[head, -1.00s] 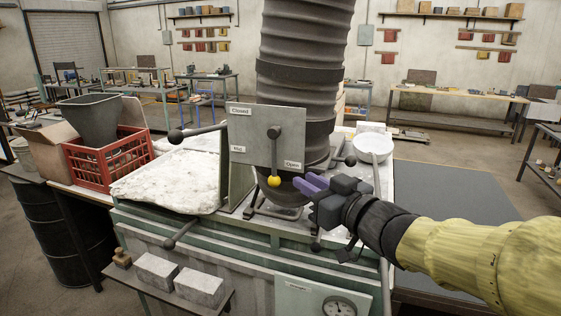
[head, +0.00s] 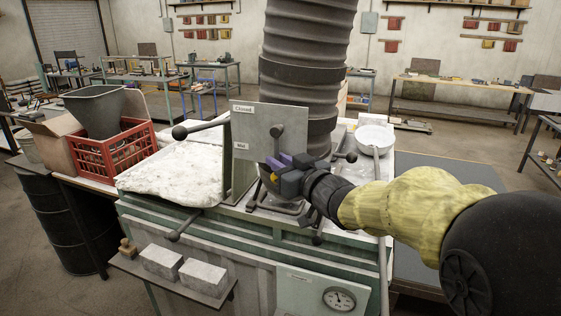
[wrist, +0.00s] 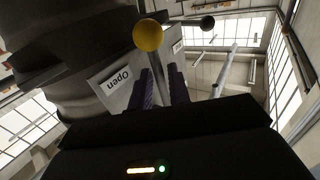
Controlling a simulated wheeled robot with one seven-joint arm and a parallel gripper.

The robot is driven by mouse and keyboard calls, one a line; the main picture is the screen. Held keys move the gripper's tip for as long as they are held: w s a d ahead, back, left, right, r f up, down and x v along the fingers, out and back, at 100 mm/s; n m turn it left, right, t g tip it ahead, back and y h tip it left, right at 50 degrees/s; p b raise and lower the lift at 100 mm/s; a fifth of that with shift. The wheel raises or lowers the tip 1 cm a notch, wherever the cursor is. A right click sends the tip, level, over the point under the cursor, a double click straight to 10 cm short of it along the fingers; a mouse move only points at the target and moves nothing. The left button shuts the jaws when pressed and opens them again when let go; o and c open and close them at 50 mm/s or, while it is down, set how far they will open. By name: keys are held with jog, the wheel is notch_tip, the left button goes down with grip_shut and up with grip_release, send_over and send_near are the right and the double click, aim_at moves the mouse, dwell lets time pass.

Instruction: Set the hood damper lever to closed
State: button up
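The damper lever has a dark rod (head: 275,143) that hangs down from its pivot on a grey plate (head: 256,118). Its yellow ball end (head: 274,178) is partly hidden by my gripper (head: 287,161). The plate carries a "Closed" label (head: 243,109) at top left and a "Mid" label (head: 241,146) below it. The "Open" label is hidden in the head view but shows in the wrist view (wrist: 121,79). The lever points down on the Open side. In the wrist view the rod passes between my two purple fingers (wrist: 160,88), which stand apart, with the yellow ball beyond them.
A thick ribbed duct (head: 305,70) rises behind the plate. Dark knobbed handles (head: 180,132) stick out nearby. A white bowl (head: 375,137) sits to the right, and a red crate (head: 112,153) with a grey hopper stands at the left.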

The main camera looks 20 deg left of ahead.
grip_shut()
